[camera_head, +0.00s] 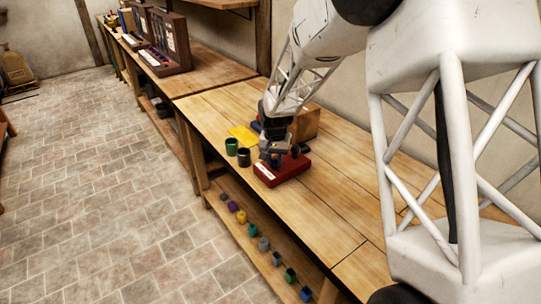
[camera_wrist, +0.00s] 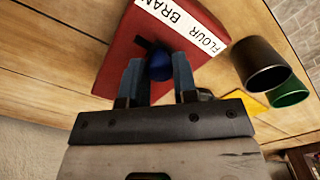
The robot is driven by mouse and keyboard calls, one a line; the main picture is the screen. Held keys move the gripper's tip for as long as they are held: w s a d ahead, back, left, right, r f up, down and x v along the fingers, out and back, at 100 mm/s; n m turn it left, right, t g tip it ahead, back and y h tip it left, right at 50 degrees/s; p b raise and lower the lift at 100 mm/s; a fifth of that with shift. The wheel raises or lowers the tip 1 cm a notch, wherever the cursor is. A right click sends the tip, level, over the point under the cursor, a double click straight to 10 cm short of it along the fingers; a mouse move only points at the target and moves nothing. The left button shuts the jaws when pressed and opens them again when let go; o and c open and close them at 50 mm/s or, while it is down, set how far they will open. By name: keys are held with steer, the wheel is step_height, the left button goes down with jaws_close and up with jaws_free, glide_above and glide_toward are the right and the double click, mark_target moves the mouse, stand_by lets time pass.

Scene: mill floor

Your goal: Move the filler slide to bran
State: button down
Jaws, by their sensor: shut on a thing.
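The filler is a red box (camera_head: 290,174) on the bench, with a white label (camera_wrist: 182,22) reading FLOUR and BRAN along one edge in the wrist view. The slide shows as a dark blue round knob (camera_wrist: 160,68) on the red top. My gripper (camera_wrist: 157,63) is shut on this knob, one finger on each side. A dark slot shows just beyond the knob, but most of its track is hidden, and I cannot tell which word the knob stands nearer. In the head view my gripper (camera_head: 273,157) is over the box and hides the knob.
A black cup (camera_head: 244,157) and a green cup (camera_head: 231,146) stand just left of the box. A yellow sheet (camera_head: 243,135) and a wooden block (camera_head: 305,124) lie behind. Several small coloured cups line the lower shelf. The bench (camera_head: 330,215) is clear at the front right.

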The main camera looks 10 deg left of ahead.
mark_target(280, 172)
steer(key=shift+s+d, duration=1.05)
steer(key=shift+d, duration=0.05)
steer(key=c, duration=0.9)
jaws_free()
steer(key=shift+r, duration=0.1)
step_height(280, 172, up, 8)
steer(key=shift+f, duration=0.15)
